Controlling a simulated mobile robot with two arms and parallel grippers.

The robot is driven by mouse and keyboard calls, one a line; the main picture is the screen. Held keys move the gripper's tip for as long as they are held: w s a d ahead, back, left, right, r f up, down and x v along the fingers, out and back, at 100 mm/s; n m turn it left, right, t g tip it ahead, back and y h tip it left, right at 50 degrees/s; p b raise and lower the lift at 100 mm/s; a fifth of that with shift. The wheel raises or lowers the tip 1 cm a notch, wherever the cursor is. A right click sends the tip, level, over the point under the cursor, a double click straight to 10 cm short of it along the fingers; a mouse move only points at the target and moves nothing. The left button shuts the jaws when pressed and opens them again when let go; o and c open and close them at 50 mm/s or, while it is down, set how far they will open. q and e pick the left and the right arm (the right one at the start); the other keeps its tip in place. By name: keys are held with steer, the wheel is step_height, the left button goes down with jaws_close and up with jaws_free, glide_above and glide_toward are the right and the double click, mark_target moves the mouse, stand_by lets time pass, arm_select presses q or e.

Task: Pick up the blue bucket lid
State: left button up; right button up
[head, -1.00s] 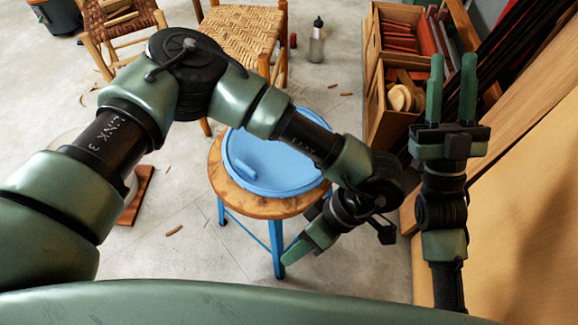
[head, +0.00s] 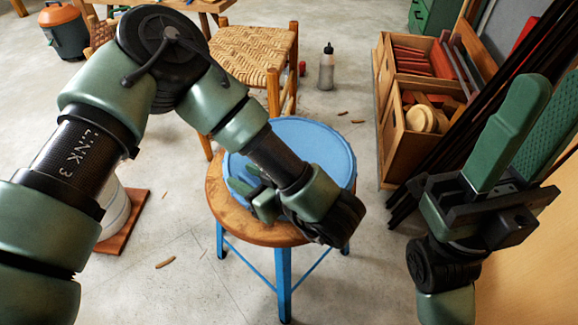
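The blue bucket lid (head: 318,146) lies flat on a round wooden stool (head: 216,196) with blue legs. My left arm crosses in front of the lid and hides its lower middle. My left gripper (head: 242,178) is low over the lid's left side, its green fingers pointing left. The lid's small raised grip is hidden around those fingers. I cannot tell whether they touch it or how far apart they are. My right gripper (head: 552,92) is raised at the right, open and empty, well away from the lid.
Wooden crates (head: 388,140) with blocks stand right of the stool, beside dark leaning bars. A woven chair (head: 256,48) and a clear bottle (head: 327,70) are behind it. A white bucket (head: 115,215) stands on a brown board at left. Open floor lies in front.

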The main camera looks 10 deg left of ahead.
arm_select(q)
steer(key=shift+w+a+f, duration=0.15)
steer(key=shift+w+a, duration=0.05)
steer(key=shift+a, duration=0.15)
jaws_close()
stand_by(1.2)
